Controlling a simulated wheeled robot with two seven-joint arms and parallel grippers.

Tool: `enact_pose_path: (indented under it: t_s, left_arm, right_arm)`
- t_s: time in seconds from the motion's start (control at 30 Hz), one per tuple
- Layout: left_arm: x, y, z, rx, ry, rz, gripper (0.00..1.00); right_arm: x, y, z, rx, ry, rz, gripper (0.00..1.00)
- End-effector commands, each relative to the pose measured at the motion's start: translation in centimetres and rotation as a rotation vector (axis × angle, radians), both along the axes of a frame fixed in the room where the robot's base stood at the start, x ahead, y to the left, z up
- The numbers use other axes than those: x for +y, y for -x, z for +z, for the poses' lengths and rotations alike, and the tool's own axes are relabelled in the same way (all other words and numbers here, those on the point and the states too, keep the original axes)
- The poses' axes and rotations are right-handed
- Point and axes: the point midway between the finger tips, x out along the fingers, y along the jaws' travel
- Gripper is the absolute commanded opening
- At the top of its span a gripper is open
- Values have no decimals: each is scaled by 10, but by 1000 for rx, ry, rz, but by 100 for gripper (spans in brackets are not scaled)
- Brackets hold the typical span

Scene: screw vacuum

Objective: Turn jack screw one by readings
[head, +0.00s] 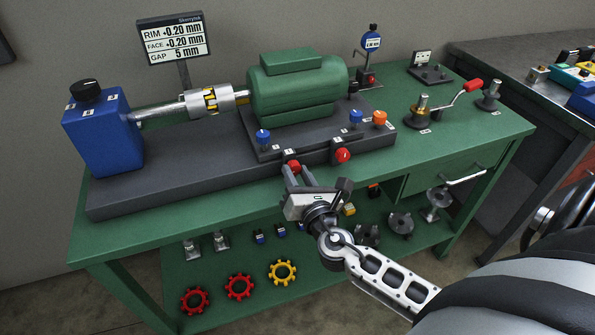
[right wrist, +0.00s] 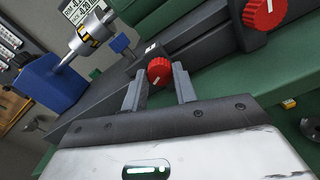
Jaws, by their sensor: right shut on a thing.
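The near-left red jack screw knob (head: 292,166) sits on the front edge of the dark base, under a small white label. It also shows in the right wrist view (right wrist: 159,71), with a white mark on its face. My right gripper (head: 297,173) is shut on this knob, one finger on each side. A second red knob (head: 342,155) sits to its right; it is large in the right wrist view (right wrist: 262,12). The readout sign (head: 174,38) reads RIM +0.20 mm, FACE +0.20 mm, GAP 5 mm. My left gripper is not in view.
The green motor (head: 297,88) stands on the dark base (head: 190,178), coupled by a shaft to a blue block (head: 101,133). Blue knobs (head: 262,136), an orange knob (head: 379,117) and a red-handled crank (head: 471,86) are nearby. Toothed rings (head: 240,287) lie on the lower shelf.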

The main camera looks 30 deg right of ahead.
Motion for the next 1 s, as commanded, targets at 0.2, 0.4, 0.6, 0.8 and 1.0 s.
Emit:
enact_pose_path:
  t_s: [0.2,0.4,0.6,0.8,1.0]
  left_arm:
    - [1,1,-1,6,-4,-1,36]
    - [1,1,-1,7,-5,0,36]
    - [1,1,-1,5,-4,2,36]
    - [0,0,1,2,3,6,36]
    - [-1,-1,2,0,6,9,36]
  right_arm:
    - [0,0,-1,19,70,2,5]
    - [1,0,-1,25,93,2,5]
    - [1,0,-1,25,95,2,5]
    - [1,0,-2,25,94,2,39]
    - [0,0,-1,24,93,1,50]
